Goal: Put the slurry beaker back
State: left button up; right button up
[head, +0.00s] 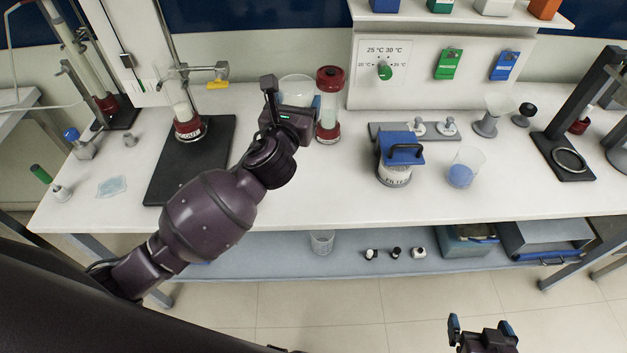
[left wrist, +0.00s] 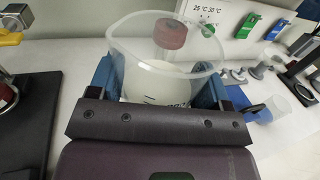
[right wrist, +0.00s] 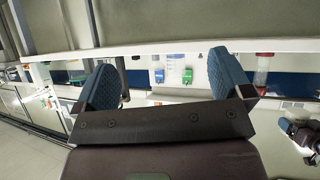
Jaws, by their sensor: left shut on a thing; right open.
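The slurry beaker is a clear, wide beaker (head: 297,88) with whitish contents low inside. In the left wrist view the beaker (left wrist: 150,80) sits between the two blue finger pads of my left gripper (left wrist: 165,92), which is shut on it. In the head view my left gripper (head: 290,112) is over the back middle of the bench and hides the beaker's lower part, so I cannot tell if it touches the bench. My right gripper (head: 483,328) is open and empty, low in front of the bench; its two pads also show in the right wrist view (right wrist: 170,85).
A red-capped column (head: 329,105) stands close right of the beaker. A black stand base (head: 190,175) with a clamped column is on the left. The front middle bench (head: 300,195) is clear.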

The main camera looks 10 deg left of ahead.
pick_arm(q)
jog(key=shift+w+d+f, duration=0.1)
jog(key=shift+d+f, duration=0.05)
jog(key=shift+f, duration=0.2)
notch_tip(320, 180, down, 15)
jog(key=b, duration=0.5)
jog(key=shift+f, duration=0.15)
notch_tip(320, 180, down, 4)
jog(key=shift+f+b, duration=0.15)
jog(key=shift+b, duration=1)
jog(key=shift+f, duration=0.15)
